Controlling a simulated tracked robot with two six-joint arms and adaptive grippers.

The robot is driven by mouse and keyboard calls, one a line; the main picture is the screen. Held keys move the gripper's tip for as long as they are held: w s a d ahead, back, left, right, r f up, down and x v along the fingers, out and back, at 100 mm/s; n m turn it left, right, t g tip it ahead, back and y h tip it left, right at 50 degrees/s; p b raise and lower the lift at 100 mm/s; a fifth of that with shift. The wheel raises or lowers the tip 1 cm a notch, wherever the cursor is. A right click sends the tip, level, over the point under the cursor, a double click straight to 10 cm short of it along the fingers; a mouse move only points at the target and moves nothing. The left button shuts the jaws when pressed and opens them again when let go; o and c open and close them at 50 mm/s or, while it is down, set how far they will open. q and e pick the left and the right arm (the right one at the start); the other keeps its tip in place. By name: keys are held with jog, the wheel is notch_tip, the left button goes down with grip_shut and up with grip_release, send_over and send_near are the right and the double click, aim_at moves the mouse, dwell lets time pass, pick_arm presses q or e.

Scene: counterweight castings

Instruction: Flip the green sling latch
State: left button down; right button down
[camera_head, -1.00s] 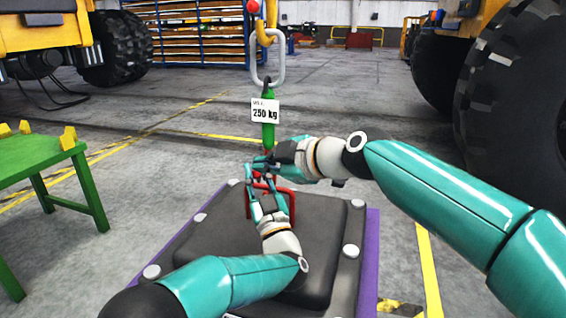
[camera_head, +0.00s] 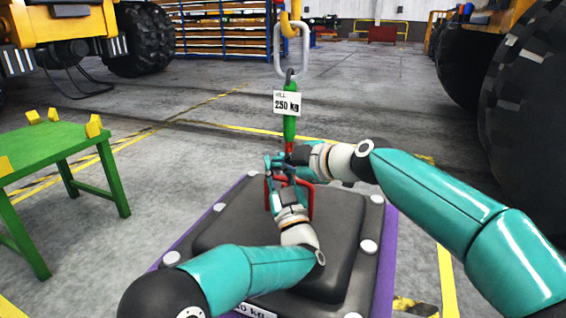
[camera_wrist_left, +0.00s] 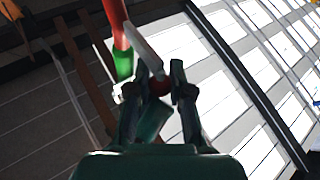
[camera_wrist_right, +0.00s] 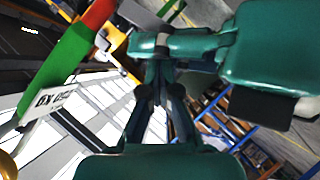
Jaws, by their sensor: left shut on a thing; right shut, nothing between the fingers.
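The green sling (camera_head: 289,123) hangs upright from a grey link, with a white 250 kg tag (camera_head: 287,103) and a red lower part. In the left wrist view its red and green body (camera_wrist_left: 122,62) has a pale latch lever (camera_wrist_left: 145,46) with a dark red tip. My left gripper (camera_wrist_left: 158,80) is shut on the lever near that tip. My right gripper (camera_wrist_right: 160,85) is shut and empty, close to my left gripper and beside the sling (camera_wrist_right: 68,55). In the head view both grippers crowd the sling's lower end, partly hiding it.
Below stands a dark casting (camera_head: 330,225) with a red handle (camera_head: 308,192) and pale corner bolts, on a purple base (camera_head: 384,262). A green table (camera_head: 55,150) with yellow blocks stands left. A large tyre (camera_head: 530,120) is at right. Open floor lies behind.

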pick_arm(q)
jog(key=shift+d, duration=0.1)
pick_arm(e)
jog(key=shift+w+f, duration=0.15)
jog(key=shift+f, duration=0.35)
pick_arm(q)
jog(key=c, duration=1)
grip_release()
jog(key=shift+r, duration=0.1)
jog(key=shift+s, duration=0.1)
